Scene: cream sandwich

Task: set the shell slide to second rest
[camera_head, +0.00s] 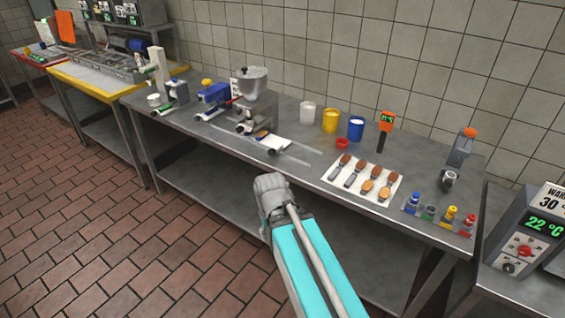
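What looks like the shell slide (275,143) is a small pale carriage on the steel bench, in front of the hopper machine (252,85). A brown piece lies at its left end. Light rails (292,158) run beside it toward the right. I cannot make out any rest marks or which rest it stands at. My gripper (271,186) is the grey end of my arm, in front of the bench's front edge, below the slide in the picture and apart from it. Its fingers cannot be made out.
On the bench (225,143), a white sheet (338,180) holds several brown shells on spoon-like holders. White, yellow and blue cups (356,128) and an orange thermometer (386,122) stand behind. Several coloured small bottles (449,216) stand front right. A heater box (524,228) is far right.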

